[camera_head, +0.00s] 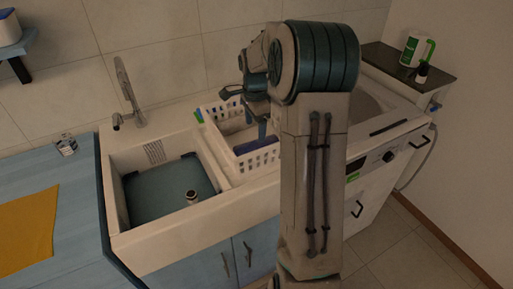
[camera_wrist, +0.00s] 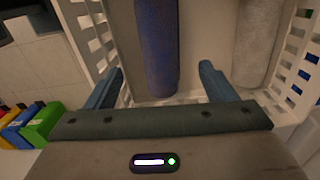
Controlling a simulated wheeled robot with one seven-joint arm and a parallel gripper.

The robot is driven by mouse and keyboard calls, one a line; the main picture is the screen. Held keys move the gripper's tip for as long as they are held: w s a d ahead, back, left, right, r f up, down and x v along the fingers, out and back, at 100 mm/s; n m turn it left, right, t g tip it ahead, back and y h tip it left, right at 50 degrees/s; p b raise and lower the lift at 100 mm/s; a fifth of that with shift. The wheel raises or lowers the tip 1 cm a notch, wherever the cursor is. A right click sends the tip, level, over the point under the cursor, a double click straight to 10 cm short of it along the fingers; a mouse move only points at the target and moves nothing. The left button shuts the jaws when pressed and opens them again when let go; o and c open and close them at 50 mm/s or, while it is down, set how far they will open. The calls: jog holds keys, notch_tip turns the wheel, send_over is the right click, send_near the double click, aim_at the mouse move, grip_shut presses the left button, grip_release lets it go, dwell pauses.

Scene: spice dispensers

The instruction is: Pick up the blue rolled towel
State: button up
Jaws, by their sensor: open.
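The blue rolled towel (camera_wrist: 158,45) lies in a white slotted basket (camera_wrist: 95,22) in the wrist view. Its near end sits between my gripper's fingers, toward the left one. My gripper (camera_wrist: 160,85) is open and empty, with its two blue fingers apart over the basket's near edge. In the head view my gripper (camera_head: 250,105) is over the white basket (camera_head: 258,160), partly hidden by my arm. A small blue part of the towel (camera_head: 245,146) shows inside the basket there.
A grey-white roll (camera_wrist: 256,45) lies to the right in the same basket. A faucet (camera_head: 128,95) rises behind the sink.

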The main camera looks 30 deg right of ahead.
aim_at(256, 141)
jog(key=f, duration=0.5)
jog(key=f+p, duration=0.1)
jog(key=f, duration=0.2)
jog(key=shift+d+f, duration=0.25)
jog(key=shift+f, duration=0.05)
jog(key=c, duration=1.1)
